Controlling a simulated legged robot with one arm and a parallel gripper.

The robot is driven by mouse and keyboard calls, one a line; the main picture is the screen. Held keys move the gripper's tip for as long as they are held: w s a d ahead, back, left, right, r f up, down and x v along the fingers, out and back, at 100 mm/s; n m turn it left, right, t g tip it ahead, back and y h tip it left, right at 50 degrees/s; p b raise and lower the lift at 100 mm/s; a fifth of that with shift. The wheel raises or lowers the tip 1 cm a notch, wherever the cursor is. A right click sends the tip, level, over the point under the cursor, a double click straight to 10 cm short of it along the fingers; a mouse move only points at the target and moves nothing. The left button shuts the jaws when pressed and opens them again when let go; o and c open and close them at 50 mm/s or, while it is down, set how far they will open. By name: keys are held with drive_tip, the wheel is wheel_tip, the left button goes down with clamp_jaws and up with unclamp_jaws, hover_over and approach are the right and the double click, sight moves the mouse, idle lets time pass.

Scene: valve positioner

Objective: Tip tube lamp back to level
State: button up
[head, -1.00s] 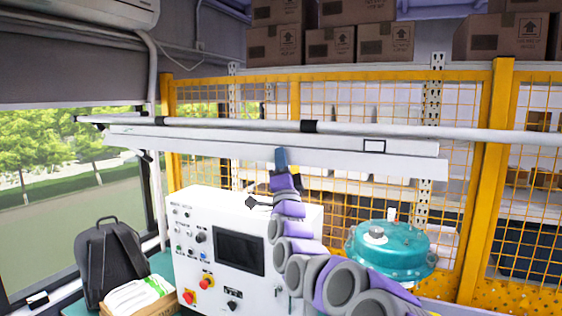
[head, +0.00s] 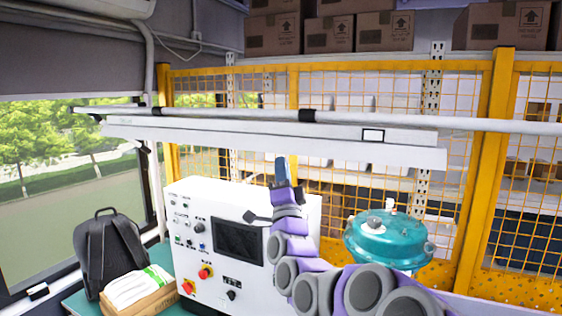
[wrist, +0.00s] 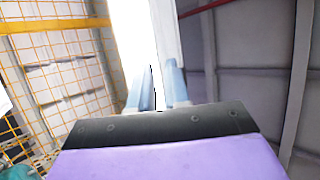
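The tube lamp (head: 220,138) is a long white fixture under a white rail in the head view. Its right end sits lower in the picture than its left. A small black-framed label (head: 373,135) is on its right part. My gripper (head: 281,168) points up at the lamp's lower edge near mid-length; I cannot tell whether it touches. In the wrist view my gripper (wrist: 158,85) has two pale blue fingers with a narrow gap between them. The bright white lamp (wrist: 135,30) fills the view beyond. No object is clearly clamped.
A white control box (head: 195,215) with a screen stands below the lamp. A teal round device (head: 388,240) is at right. A yellow mesh fence (head: 490,170) stands behind. The white rail (head: 420,121) runs above the lamp. A black backpack (head: 108,250) sits at left.

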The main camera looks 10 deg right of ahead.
drive_tip(key=v, duration=1.1)
drive_tip(key=shift+w+a+f, duration=0.1)
drive_tip(key=shift+a, duration=0.05)
